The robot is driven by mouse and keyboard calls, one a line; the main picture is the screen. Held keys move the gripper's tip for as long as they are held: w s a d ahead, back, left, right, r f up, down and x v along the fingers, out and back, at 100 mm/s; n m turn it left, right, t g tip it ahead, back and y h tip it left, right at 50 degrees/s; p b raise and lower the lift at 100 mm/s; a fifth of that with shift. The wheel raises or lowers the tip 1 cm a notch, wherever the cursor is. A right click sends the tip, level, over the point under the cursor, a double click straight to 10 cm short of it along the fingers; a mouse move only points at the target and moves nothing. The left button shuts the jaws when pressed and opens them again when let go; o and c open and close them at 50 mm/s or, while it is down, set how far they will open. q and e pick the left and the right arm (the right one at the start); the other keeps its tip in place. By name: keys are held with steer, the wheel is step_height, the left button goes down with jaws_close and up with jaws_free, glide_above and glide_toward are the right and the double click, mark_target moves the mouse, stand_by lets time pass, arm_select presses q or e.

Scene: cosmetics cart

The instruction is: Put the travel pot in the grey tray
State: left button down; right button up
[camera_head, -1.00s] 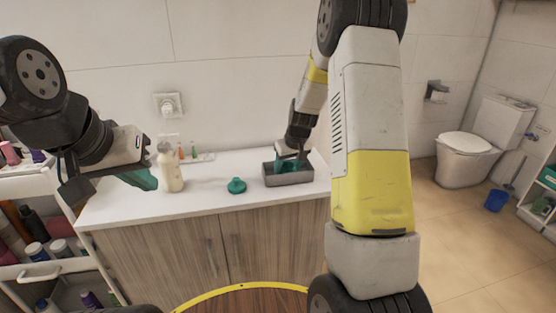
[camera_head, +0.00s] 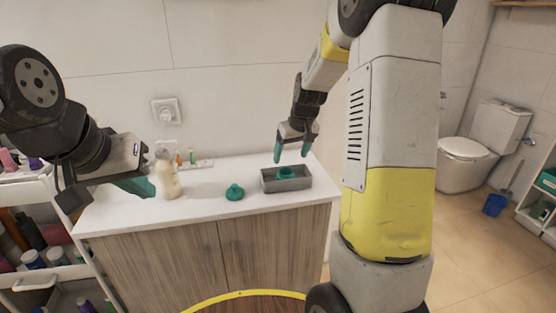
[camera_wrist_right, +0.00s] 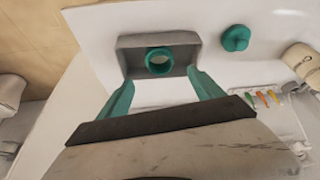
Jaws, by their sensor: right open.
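The teal, round, open-topped travel pot (camera_head: 285,173) sits inside the grey tray (camera_head: 290,187) on the white counter. In the right wrist view the pot (camera_wrist_right: 159,61) stands upright near the middle of the tray (camera_wrist_right: 128,58), its open mouth showing. My right gripper (camera_head: 291,153) is open and empty above and behind the tray; its teal fingers (camera_wrist_right: 160,82) are apart and clear of the pot. My left gripper (camera_head: 140,187) is at the left over the counter's end, seen from the side; its opening cannot be made out.
A teal lid-like piece with a knob (camera_head: 235,192) lies on the counter left of the tray; it also shows in the right wrist view (camera_wrist_right: 236,38). A cream bottle (camera_head: 168,178) stands near my left gripper, with small coloured items (camera_head: 191,158) behind. A cart (camera_head: 40,195) stands left.

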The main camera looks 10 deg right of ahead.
steer(key=s+a+r+y, duration=0.1)
steer(key=s+a+r, duration=0.2)
steer(key=s+r, duration=0.95)
steer(key=s+a+m+t, duration=0.1)
steer(key=s+a, duration=0.1)
steer(key=s, duration=1.5)
steer(key=shift+a+r+m+t, duration=0.2)
steer(key=shift+a+m+t, duration=0.1)
steer(key=shift+m+t, duration=0.1)
steer(key=shift+d, duration=0.1)
